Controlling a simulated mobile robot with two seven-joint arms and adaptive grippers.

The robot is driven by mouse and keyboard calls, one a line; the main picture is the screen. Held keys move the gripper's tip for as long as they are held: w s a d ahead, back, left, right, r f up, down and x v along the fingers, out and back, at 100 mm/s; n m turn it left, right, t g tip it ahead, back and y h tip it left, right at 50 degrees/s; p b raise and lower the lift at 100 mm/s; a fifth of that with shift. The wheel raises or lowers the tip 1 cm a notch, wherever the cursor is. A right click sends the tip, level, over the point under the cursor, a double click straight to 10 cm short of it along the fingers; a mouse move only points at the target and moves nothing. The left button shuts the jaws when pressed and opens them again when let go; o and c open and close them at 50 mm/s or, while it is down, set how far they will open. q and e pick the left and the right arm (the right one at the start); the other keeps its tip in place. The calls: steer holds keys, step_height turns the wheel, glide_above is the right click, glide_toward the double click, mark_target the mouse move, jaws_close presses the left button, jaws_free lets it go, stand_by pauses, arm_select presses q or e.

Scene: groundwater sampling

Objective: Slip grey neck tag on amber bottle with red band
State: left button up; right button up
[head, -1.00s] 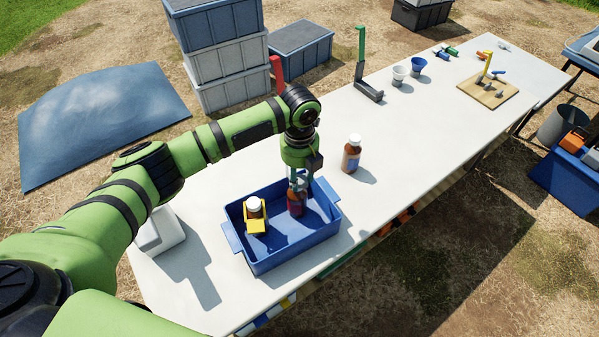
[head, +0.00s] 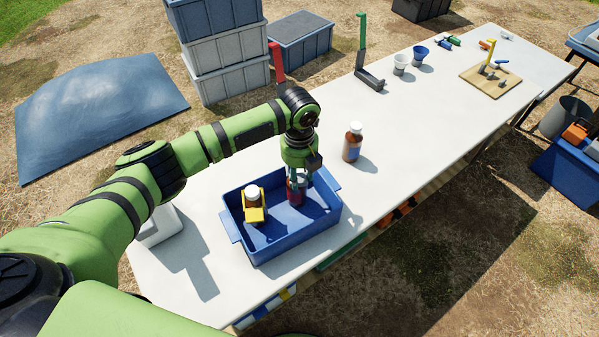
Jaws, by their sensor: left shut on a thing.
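The amber bottle with the red band (head: 296,187) is upright in the blue tray (head: 290,248), at its right side. My left gripper (head: 299,192) points down over it, with a finger on each side, and is shut on it. The fingers hide its cap and neck. I cannot tell whether it touches the tray floor. I cannot make out the grey neck tag for certain. My right gripper is not in view.
A white-capped bottle in a yellow piece (head: 254,214) stands in the tray's left part. Cups (head: 401,65), a green-and-black stand (head: 362,60) and a wooden board (head: 492,87) are farther off.

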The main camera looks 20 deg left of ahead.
arm_select(q)
steer(key=shift+p, duration=0.45)
stand_by(0.3)
steer(key=shift+f, duration=0.1)
stand_by(0.3)
steer(key=shift+f+b, duration=0.6)
steer(key=shift+f, duration=0.2)
steer(key=o, duration=0.9)
steer(key=shift+o, duration=0.2)
steer(key=shift+r, duration=0.1)
step_height(320, 180, up, 12)
